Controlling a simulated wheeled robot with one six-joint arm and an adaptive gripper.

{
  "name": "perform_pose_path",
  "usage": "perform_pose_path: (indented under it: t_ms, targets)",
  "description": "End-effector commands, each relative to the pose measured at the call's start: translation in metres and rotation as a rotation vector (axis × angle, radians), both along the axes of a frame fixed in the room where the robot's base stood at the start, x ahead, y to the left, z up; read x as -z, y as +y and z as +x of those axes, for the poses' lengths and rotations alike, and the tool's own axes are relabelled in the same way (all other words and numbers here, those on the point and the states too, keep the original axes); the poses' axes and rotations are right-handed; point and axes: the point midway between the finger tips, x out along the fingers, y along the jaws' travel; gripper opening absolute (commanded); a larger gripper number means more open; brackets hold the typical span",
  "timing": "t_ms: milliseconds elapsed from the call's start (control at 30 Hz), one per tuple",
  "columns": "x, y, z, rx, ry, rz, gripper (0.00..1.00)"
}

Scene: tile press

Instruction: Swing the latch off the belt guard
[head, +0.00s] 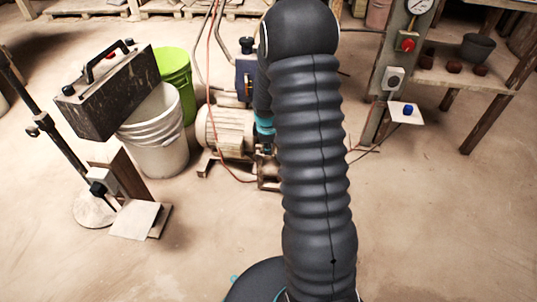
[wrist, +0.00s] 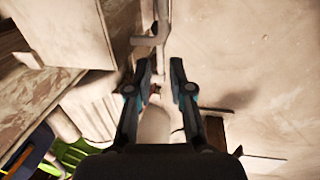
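My gripper (wrist: 163,72) is open in the wrist view, with its two dark fingers apart. A pale grey rod with a short side arm (wrist: 160,20) lies beyond the fingertips. I cannot tell whether this is the latch or whether a finger touches it. A pale rounded piece (wrist: 155,125) shows between the fingers nearer the camera. In the head view, my arm covers the centre and hides my gripper. A beige motor (head: 228,132) and a blue pump part (head: 247,75) stand left of the arm. I cannot clearly make out the belt guard or its latch.
A dark box with a handle (head: 112,92) tilts above a white bucket (head: 158,150), beside a green bucket (head: 177,75). A stand pole (head: 30,105) is at left. A grey post with a gauge (head: 395,60) and a wooden bench (head: 455,78) stand right. Floor at lower right is clear.

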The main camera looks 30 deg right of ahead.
Motion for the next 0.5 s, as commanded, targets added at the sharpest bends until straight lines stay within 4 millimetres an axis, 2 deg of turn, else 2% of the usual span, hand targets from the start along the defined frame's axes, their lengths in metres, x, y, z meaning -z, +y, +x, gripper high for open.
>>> perform_pose_path:
  t_ms: [33, 200, 500]
  targets:
    - [0.011, -0.001, 0.001, 0.001, 0.003, 0.001, 0.21]
    - [0.031, -0.004, 0.005, 0.002, 0.000, 0.000, 0.21]
    - [0.042, -0.005, 0.007, 0.001, -0.001, 0.000, 0.21]
